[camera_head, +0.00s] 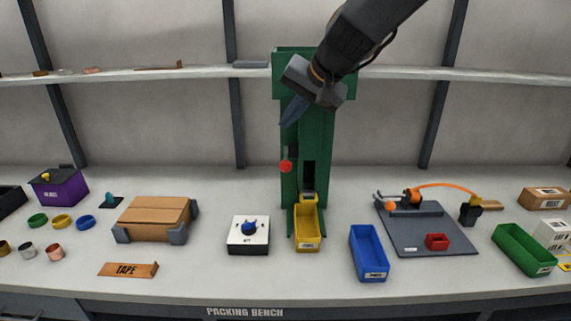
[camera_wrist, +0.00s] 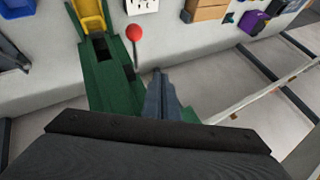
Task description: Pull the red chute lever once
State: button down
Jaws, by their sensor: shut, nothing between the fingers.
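The red chute lever (camera_head: 286,166) is a round red knob on the left side of the green chute tower (camera_head: 318,125), low down near the tower's dark slot. The knob also shows in the wrist view (camera_wrist: 134,33), on a grey rod. My gripper (camera_head: 284,122) is shut and empty, in front of the upper tower, above the knob and apart from it. In the wrist view its closed fingertips (camera_wrist: 157,72) lie below the knob in the picture, with a gap between. A yellow bin (camera_head: 307,228) sits at the foot of the chute.
A white box with a blue knob (camera_head: 248,234) stands left of the yellow bin, and a blue bin (camera_head: 368,252) stands right of it. A cardboard box (camera_head: 155,218) lies farther left. A shelf (camera_head: 180,75) runs behind the tower.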

aim_at(288, 162)
jog(key=shift+s+f+b, duration=0.15)
jog(key=shift+f+b, duration=1.1)
jog(key=shift+f, duration=0.4)
jog(key=shift+s+f+b, duration=0.15)
jog(key=shift+f+b, duration=1.05)
jog(key=shift+f, duration=0.4)
jog(key=shift+f+b, duration=0.4)
jog(key=shift+b, duration=0.1)
